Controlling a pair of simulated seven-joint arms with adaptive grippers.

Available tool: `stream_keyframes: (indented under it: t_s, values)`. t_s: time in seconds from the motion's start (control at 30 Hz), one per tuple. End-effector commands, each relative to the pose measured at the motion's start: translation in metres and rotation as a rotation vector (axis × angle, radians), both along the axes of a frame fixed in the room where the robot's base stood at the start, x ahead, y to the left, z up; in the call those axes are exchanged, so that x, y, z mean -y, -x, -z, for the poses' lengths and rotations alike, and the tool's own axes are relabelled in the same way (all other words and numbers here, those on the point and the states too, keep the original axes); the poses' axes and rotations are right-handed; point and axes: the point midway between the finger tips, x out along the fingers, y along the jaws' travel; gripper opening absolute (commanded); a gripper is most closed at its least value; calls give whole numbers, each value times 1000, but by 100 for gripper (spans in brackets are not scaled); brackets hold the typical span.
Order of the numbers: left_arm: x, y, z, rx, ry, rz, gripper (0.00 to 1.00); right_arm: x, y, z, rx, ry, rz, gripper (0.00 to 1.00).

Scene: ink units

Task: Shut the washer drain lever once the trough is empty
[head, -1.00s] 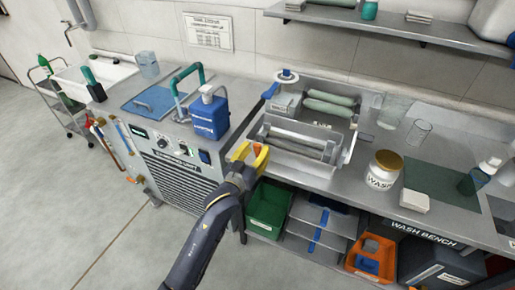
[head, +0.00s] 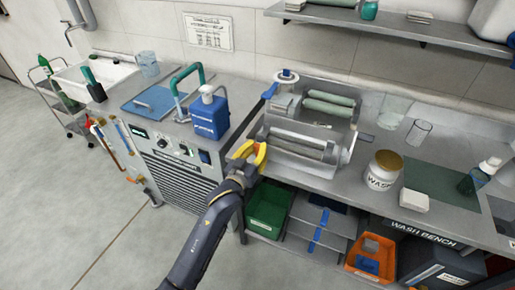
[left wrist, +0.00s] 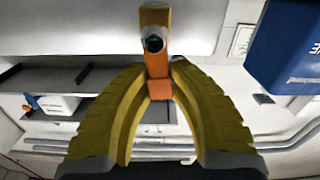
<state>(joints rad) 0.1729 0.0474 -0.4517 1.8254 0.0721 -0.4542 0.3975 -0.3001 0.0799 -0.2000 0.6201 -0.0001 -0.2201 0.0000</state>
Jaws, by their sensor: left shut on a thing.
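The roller washer (head: 348,118) stands on the bench with pale green rollers, and its grey metal trough (head: 305,152) is at the front. The trough's inside is too small to tell whether liquid is in it. My left gripper (head: 257,151), with yellow fingers, is at the washer's front left corner. The left wrist view shows its fingers shut on an orange lever (left wrist: 158,88), which I take as the drain lever. My right gripper is not in view.
A blue jug (head: 209,117) stands on the cabinet left of the washer. A white tub (head: 383,171) stands to its right. A green bin (head: 268,209) and an orange bin (head: 370,258) sit below the bench.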

Motion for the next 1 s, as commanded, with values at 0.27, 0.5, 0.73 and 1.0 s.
stream_keyframes:
  t_s: [0.27,0.5,0.73,1.0]
  values:
    - [5,2,0,45,-99,0,0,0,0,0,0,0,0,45]
    - [6,3,0,57,-130,0,0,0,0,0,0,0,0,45]
    - [6,3,0,58,-129,0,32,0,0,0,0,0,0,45]
    - [6,3,0,58,-129,0,42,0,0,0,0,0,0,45]
